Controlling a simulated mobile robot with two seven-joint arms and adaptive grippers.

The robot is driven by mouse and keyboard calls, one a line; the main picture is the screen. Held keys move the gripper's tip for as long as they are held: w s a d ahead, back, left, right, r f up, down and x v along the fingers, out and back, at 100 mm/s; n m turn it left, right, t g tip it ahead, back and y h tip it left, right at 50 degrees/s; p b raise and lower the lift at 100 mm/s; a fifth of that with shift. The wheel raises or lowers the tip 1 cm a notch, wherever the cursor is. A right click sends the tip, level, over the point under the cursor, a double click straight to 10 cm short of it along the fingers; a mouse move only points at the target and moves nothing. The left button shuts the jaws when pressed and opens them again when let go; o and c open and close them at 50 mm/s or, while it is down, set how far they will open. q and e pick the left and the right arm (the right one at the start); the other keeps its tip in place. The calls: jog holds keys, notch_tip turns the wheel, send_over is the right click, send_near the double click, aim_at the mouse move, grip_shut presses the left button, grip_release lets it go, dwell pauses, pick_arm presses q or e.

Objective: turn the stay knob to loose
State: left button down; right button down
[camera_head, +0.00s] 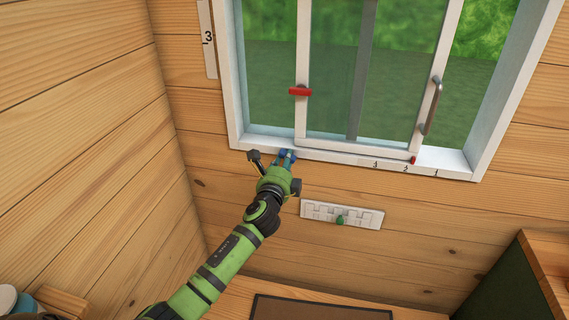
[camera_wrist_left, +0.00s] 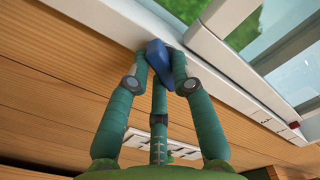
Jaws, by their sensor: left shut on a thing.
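A blue knob (camera_wrist_left: 156,56) sits on the white window frame, at the lower left of the sliding window; I take it to be the stay knob. In the wrist view it is elongated and stands at a slant between my fingers. My left gripper (camera_wrist_left: 158,74) is shut on it, with fingers on both sides and one below. In the head view only a little blue of the knob (camera_head: 282,152) shows past the fingertips of my left gripper (camera_head: 287,158). Any marking by the knob is hidden or too small to read. My right gripper is not in view.
The sliding window has a red catch (camera_head: 300,91) and a grey handle (camera_head: 431,106). A numbered strip (camera_head: 400,168) runs along the sill, near a small red marker (camera_head: 412,160). Below is a white slotted plate (camera_head: 359,217) with a green knob (camera_head: 340,220). Wooden walls surround it.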

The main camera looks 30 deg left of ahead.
pick_arm(q)
jog(key=n+b, duration=0.1)
jog(key=n, duration=0.4)
jog(key=shift+d+f, duration=0.1)
jog(key=shift+n, duration=0.4)
jog(key=c, duration=1.1)
grip_release()
jog(key=shift+o, duration=0.2)
jog(key=shift+s, duration=0.1)
jog(key=v, duration=1.1)
jog(key=shift+s, duration=0.4)
jog(key=shift+d, duration=0.1)
